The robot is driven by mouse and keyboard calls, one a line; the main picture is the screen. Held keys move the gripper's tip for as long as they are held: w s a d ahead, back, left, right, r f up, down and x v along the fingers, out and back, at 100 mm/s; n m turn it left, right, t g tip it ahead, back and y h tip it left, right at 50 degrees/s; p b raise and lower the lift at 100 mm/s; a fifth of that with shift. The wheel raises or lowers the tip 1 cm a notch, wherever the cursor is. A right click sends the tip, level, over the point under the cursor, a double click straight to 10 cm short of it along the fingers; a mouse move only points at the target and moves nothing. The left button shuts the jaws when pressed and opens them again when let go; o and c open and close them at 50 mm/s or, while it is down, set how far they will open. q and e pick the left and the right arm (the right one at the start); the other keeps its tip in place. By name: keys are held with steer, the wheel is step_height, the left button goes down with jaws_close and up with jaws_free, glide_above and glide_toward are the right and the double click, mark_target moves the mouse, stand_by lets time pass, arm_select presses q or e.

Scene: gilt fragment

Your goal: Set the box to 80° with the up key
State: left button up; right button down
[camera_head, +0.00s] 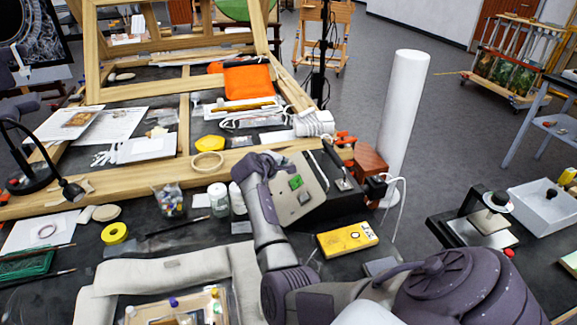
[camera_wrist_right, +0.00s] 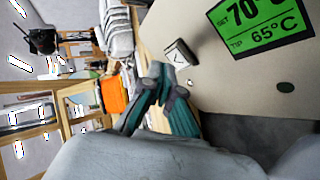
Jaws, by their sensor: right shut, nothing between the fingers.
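The box (camera_head: 317,188) stands on the dark bench in the head view, its pale front panel carrying a small green display (camera_head: 296,182) and a grey key (camera_head: 305,198). In the right wrist view the panel (camera_wrist_right: 235,90) is close, and the green display (camera_wrist_right: 262,22) reads SET 70° and TIP 65°C. A pale square key (camera_wrist_right: 181,53) with a chevron mark sits near the panel's edge. My right gripper (camera_wrist_right: 166,84) is shut and empty, its teal-and-grey fingers just below the key in that picture, seemingly apart from it. My left gripper is not in view.
White bottles (camera_head: 219,200) and a jar of coloured pieces (camera_head: 170,201) stand to the left. A tall white roll (camera_head: 403,115) stands behind right. A wooden frame (camera_head: 135,92) covers the far bench.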

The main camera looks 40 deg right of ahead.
steer(key=shift+d+f, duration=0.15)
steer(key=shift+f, duration=0.05)
steer(key=shift+s+d+f, duration=0.2)
steer(key=shift+f, duration=0.2)
stand_by(0.8)
steer(key=shift+r, duration=0.1)
steer(key=shift+w+a+r+p, duration=0.2)
steer(key=shift+a+r+p, duration=0.25)
steer(key=shift+r, duration=0.2)
steer(key=shift+d, duration=0.1)
steer(key=shift+f, duration=0.1)
stand_by(0.3)
